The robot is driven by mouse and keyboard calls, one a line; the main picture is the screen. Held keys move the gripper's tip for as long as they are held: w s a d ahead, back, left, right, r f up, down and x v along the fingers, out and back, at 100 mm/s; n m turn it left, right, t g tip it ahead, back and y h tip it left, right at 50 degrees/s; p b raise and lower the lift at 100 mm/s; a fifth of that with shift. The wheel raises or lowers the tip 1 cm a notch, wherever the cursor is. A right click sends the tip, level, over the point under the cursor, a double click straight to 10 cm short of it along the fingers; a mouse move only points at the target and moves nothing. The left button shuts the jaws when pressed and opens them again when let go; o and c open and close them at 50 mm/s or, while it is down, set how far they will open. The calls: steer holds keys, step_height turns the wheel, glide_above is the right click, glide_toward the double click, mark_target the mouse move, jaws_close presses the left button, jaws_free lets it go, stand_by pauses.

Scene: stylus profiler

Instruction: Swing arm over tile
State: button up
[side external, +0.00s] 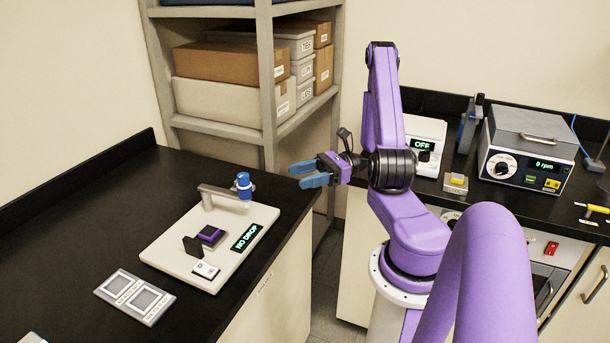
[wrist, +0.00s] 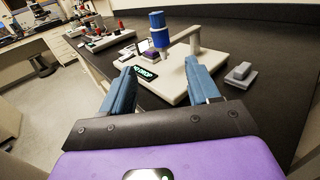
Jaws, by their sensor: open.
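The profiler's pale base plate (side external: 170,245) lies on the left black counter. A grey swing arm (side external: 221,195) stands at its back, with a blue knob (side external: 243,184) at its free end. The purple tile (side external: 210,234) sits on the plate in front of the arm, beside a black upright piece (side external: 193,247); the arm's end is off to the right of the tile. The blue knob also shows in the wrist view (wrist: 158,30). My gripper (side external: 297,175) is open and empty, right of the knob and apart from it. Its blue fingers show in the wrist view (wrist: 160,72).
A display on the plate reads NO DROP (side external: 248,237). A grey tray with two squares (side external: 135,297) lies in front. A shelf (side external: 265,80) with boxes stands behind. A grey block (wrist: 240,74) lies right of the plate in the wrist view. A centrifuge-like box (side external: 527,150) stands right.

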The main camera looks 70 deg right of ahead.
steer(key=shift+w+d, duration=0.1)
steer(key=c, duration=0.7)
steer(key=shift+w+d+n+g, duration=0.25)
steer(key=shift+n+g, duration=0.15)
jaws_close()
steer(key=w+d+r+n+g, duration=0.3)
steer(key=w+d+n+g, duration=0.25)
steer(key=g, duration=0.25)
steer(key=shift+y, duration=0.4)
steer(key=x, duration=0.8)
steer(key=r+x, duration=0.1)
steer(key=x, duration=0.3)
steer(key=shift+w+a, duration=0.15)
steer(key=shift+a, duration=0.15)
steer(key=shift+w+a, duration=0.1)
steer(key=shift+a, duration=0.45)
steer(key=shift+a, duration=0.1)
